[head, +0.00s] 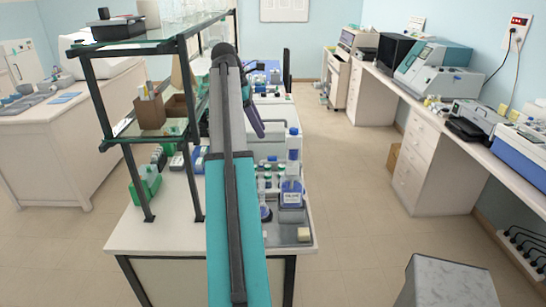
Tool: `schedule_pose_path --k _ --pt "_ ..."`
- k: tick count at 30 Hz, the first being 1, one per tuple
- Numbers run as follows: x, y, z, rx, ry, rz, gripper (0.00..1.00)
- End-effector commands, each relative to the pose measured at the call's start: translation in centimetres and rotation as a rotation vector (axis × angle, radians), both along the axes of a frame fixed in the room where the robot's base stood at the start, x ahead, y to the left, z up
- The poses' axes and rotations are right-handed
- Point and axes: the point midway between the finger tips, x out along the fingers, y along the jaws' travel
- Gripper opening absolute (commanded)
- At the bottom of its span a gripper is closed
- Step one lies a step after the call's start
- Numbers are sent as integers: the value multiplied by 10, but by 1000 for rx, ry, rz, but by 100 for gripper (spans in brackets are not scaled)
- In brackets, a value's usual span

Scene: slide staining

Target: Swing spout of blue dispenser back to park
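A clear bottle with blue liquid and a pale label (291,192) stands on the grey tray area near the right front of the central bench. A blue-capped bottle (293,145) shows just behind it. Either may belong to the blue dispenser; I cannot tell which. No spout is clear at this size, so its direction cannot be told. My arm reaches forward over the bench, left of these bottles, and covers part of the bench. My gripper cannot be made out.
A glass-shelved rack (125,133) with dark posts stands left of my arm. Several small bottles (267,180) and a rounded blue vessel (265,212) stand close to the labelled bottle. A tan block (304,234) lies at the tray's front corner. The right aisle floor (350,185) is clear.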

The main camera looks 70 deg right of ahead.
Motion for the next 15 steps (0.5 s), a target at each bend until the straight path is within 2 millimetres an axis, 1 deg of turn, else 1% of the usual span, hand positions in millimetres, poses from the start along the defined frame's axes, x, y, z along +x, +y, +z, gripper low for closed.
schedule_pose_path --k 1,15 --pt "-2 -1 -6 0 0 -1 33" --pt "-12 -5 -32 0 0 0 33"
